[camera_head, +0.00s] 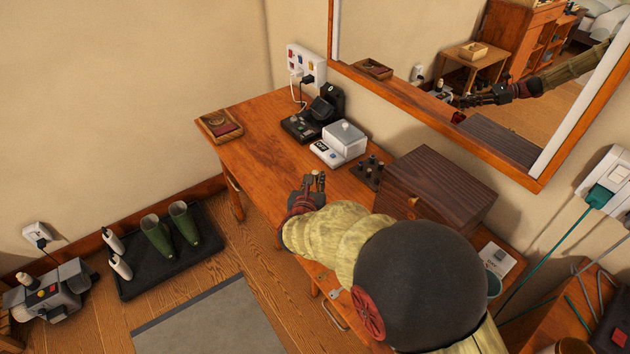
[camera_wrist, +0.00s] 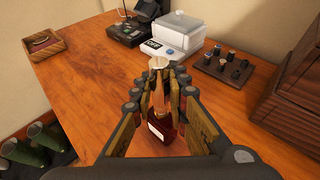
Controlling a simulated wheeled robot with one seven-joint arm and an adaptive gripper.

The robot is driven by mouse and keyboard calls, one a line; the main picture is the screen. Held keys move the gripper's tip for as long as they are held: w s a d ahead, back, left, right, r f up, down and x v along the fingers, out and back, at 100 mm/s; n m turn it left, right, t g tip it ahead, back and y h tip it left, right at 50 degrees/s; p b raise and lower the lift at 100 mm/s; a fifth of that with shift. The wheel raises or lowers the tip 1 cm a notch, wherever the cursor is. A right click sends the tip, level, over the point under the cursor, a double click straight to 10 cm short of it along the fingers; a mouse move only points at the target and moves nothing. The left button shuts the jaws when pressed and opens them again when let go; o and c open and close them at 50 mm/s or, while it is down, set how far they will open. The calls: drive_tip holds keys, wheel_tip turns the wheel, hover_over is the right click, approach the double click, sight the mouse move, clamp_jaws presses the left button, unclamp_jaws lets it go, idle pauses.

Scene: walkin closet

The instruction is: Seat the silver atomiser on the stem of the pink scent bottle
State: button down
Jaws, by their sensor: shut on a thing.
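My gripper (camera_wrist: 160,75) is shut on a small pale, silvery piece, which I take to be the silver atomiser (camera_wrist: 158,62); its top shows between the fingertips in the wrist view. The scent bottle (camera_wrist: 168,140), dark red-pink with a white label, stands on the wooden table below and between my fingers. My fingers hide its upper part and stem, so I cannot tell whether the atomiser touches the stem. In the head view my gripper (camera_head: 316,181) is over the table's front part; the bottle is hidden there.
A dark holder (camera_head: 370,172) with several small knobbed pieces stands behind my gripper, beside a large dark wooden box (camera_head: 435,185). A white scale-like device (camera_head: 338,146) and a black device (camera_head: 315,118) are at the back. A wooden tray (camera_head: 219,126) lies far left.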

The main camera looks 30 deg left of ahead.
drive_tip(key=shift+f+b, duration=0.3)
